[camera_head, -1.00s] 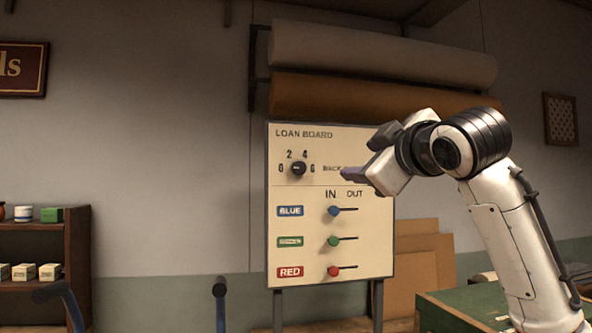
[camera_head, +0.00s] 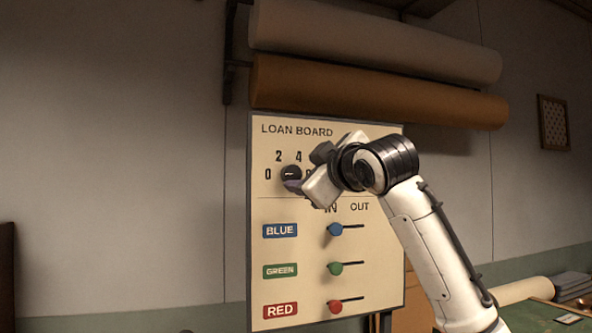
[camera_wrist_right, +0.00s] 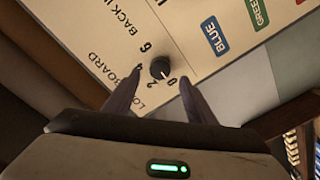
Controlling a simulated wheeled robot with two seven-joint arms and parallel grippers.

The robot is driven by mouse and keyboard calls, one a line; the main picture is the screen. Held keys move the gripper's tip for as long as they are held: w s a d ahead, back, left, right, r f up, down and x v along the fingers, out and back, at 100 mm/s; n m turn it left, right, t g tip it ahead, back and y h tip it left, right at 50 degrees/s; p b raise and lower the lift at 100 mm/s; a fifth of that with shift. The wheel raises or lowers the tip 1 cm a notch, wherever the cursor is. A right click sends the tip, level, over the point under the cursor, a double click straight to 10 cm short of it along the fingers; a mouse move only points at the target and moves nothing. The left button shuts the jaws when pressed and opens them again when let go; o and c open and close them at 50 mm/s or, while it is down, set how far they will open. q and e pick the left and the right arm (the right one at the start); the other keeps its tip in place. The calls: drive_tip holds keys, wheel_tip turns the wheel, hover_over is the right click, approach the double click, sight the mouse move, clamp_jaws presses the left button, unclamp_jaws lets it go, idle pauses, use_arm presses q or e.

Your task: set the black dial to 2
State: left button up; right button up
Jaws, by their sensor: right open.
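The black dial (camera_head: 291,172) sits in the upper part of the cream loan board (camera_head: 384,293), with 0, 2, 4 and 6 printed around it. In the right wrist view the dial (camera_wrist_right: 159,68) shows a light mark that points toward the 0. My right gripper (camera_head: 293,186) is at the dial, partly covering it and the 6. In the wrist view its two open fingers (camera_wrist_right: 160,77) lie on either side of the dial, with gaps. Whether the tips reach past the dial's face, I cannot tell. My left gripper is not in view.
Below the dial are sliders with blue (camera_head: 335,230), green (camera_head: 335,268) and red (camera_head: 335,306) knobs. Two large rolls, a grey one (camera_head: 370,42) and a brown one (camera_head: 380,92), hang above the board. A green table (camera_head: 515,318) stands at the lower right.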

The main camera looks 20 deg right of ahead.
sight(294, 174)
drive_tip(key=w+p, duration=0.1)
drive_tip(key=w, duration=0.3)
drive_tip(key=shift+a+r, duration=0.1)
drive_tip(key=shift+a, duration=0.05)
drive_tip(key=shift+w, duration=0.6)
drive_tip(key=c, duration=1.1)
drive_tip(key=shift+o, duration=0.3)
